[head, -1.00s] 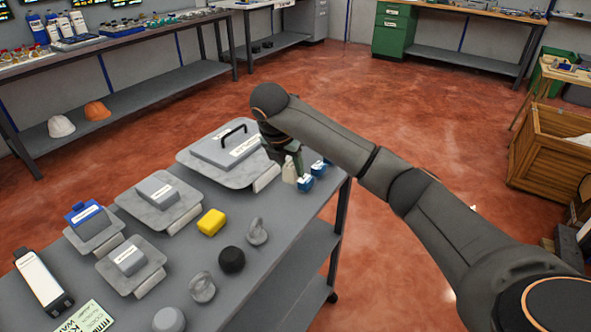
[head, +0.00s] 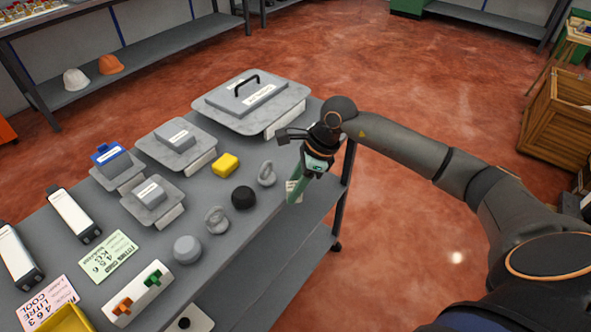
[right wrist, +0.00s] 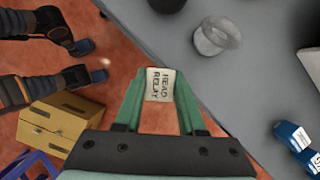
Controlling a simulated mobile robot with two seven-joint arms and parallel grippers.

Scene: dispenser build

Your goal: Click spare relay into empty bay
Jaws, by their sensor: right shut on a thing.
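My right gripper (head: 295,192) is shut on a small white block (right wrist: 160,84), which carries a label with RELAY as its second word. In the right wrist view the block sits between the green fingertips, close to the bench edge, with floor showing to its left. In the head view the block (head: 292,186) is partly covered by a finger. Two blue blocks (right wrist: 292,136) with white labels stand on the bench in the right wrist view; the gripper and arm hide them in the head view. I cannot make out an empty bay. My left gripper is not in view.
The grey bench (head: 200,205) holds a large plate with a black handle (head: 247,88), smaller plates with labelled blocks (head: 176,136), a yellow block (head: 225,164), a black dome (head: 243,197) and grey rings (head: 267,174). A wooden crate (head: 555,115) stands on the floor at right.

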